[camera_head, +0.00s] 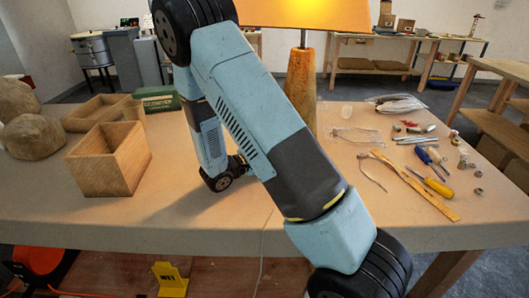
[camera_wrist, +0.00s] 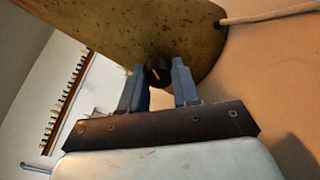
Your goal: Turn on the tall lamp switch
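The tall lamp has a glowing orange shade (camera_head: 305,12) and a tapered wooden body (camera_head: 304,82), partly hidden behind my arm in the head view. The wrist view shows the lower lamp body (camera_wrist: 125,30) close up. A small round dark switch knob (camera_wrist: 158,72) with a pale mark sits low on it. My gripper (camera_wrist: 159,76) has its fingers apart, one on each side of the knob at fingertip level. Whether either finger touches the knob is unclear. In the head view my arm hides the knob and most of the gripper.
A pale cord (camera_wrist: 265,14) leaves the lamp foot. A wooden box (camera_head: 108,160), a green case (camera_head: 160,99) and rocks (camera_head: 32,137) are on the left. Screwdrivers (camera_head: 437,187), a yellow ruler (camera_head: 425,190) and small parts lie on the right. The tabletop (camera_head: 190,215) in front is clear.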

